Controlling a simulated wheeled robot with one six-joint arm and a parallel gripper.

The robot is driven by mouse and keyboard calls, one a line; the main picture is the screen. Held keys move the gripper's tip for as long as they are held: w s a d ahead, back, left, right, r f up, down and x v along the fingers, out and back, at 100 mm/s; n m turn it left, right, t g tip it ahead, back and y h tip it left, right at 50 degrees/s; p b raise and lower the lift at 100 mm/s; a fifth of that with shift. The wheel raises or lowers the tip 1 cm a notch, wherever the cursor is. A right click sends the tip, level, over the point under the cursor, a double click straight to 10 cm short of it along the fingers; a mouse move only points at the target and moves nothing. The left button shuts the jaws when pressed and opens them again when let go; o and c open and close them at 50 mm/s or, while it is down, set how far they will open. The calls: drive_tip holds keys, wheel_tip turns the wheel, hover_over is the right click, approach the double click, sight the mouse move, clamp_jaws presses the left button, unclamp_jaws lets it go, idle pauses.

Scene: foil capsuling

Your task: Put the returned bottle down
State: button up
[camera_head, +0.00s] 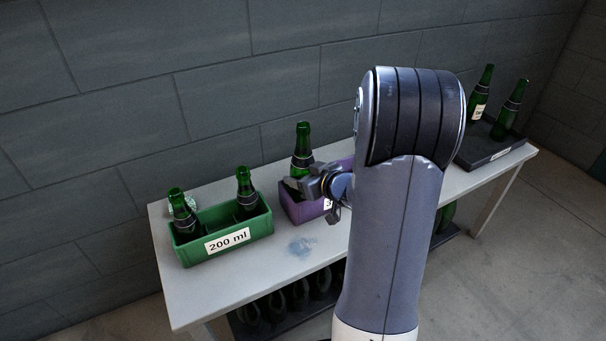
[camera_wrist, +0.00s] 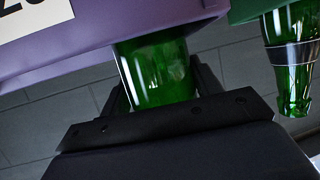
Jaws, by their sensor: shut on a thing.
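My gripper (camera_head: 308,184) is shut on a green glass bottle (camera_head: 302,142) at the purple crate (camera_head: 298,211). The bottle stands upright, its neck above my gripper. Its lower part is hidden by the gripper and crate wall, so I cannot tell whether it rests on the crate floor. The wrist view is upside down: the bottle (camera_wrist: 155,72) shows between the fingers of my gripper (camera_wrist: 160,92), against the purple crate wall (camera_wrist: 130,22) with part of a white label. My arm hides the right part of the crate.
A dark tray (camera_head: 478,152) at the table's right end holds two more bottles. A bluish smudge (camera_head: 301,246) marks the white table (camera_head: 215,292). Dark bottles stand on a shelf below.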

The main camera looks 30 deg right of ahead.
drive_tip(key=shift+f, duration=0.2)
drive_tip(key=o, duration=1.3)
drive_tip(key=shift+r, duration=0.3)
drive_tip(key=p+v, duration=0.4)
drive_tip(key=v, duration=0.8)
drive_tip(key=shift+r+p, duration=0.2)
drive_tip(key=shift+p, duration=0.2)
drive_tip(key=shift+s, duration=0.1)
